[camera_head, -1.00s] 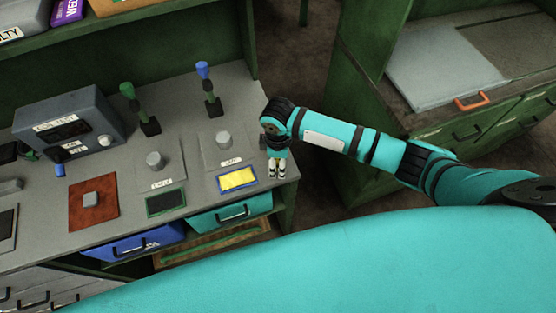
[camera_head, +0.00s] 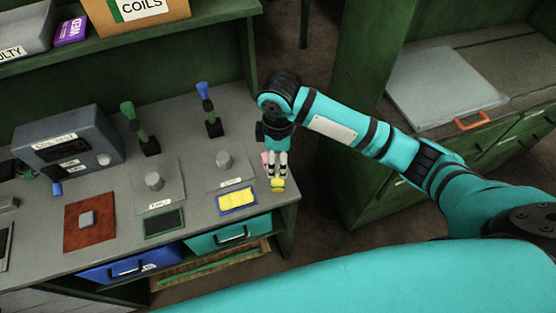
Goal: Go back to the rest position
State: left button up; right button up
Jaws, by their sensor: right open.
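My right gripper (camera_head: 279,174) points down at the right end of the grey workbench (camera_head: 225,135). Its fingers are open. A small yellow piece (camera_head: 278,185) shows right at the fingertips, above or on the bench; I cannot tell whether the fingers touch it. A small pink piece (camera_head: 265,157) shows beside the gripper, partly hidden behind it. My left gripper is not in view.
Green-handled (camera_head: 128,110) and blue-handled (camera_head: 204,92) levers stand on the bench behind the knobs. A yellow-filled blue tray (camera_head: 237,201) lies left of the gripper. A grey meter box (camera_head: 68,142) stands at left. A green cabinet (camera_head: 385,145) stands at right.

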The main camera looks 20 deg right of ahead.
dwell(0.3)
jog(key=s+a+f+m+t+y, duration=0.25)
jog(key=s+a+f+m, duration=0.2)
jog(key=s, duration=0.45)
jog(key=s+d+m+t+h, duration=0.1)
jog(key=s+d+m+h, duration=0.1)
jog(key=s+d+m, duration=0.7)
jog(key=s+d+f+n+g+b, duration=0.1)
jog(key=s+f, duration=0.1)
jog(key=f, duration=1.3)
jog(key=s+d+f+n+b, duration=0.1)
jog(key=s+d+f, duration=0.1)
jog(key=f, duration=1.3)
jog(key=s+d+f+g+b, duration=0.1)
jog(key=s+d+f, duration=0.1)
jog(key=s+f, duration=1.2)
jog(key=shift+s+d+f+b, duration=0.25)
jog(key=shift+f+b, duration=0.1)
jog(key=shift+f, duration=0.5)
jog(key=shift+h, duration=0.25)
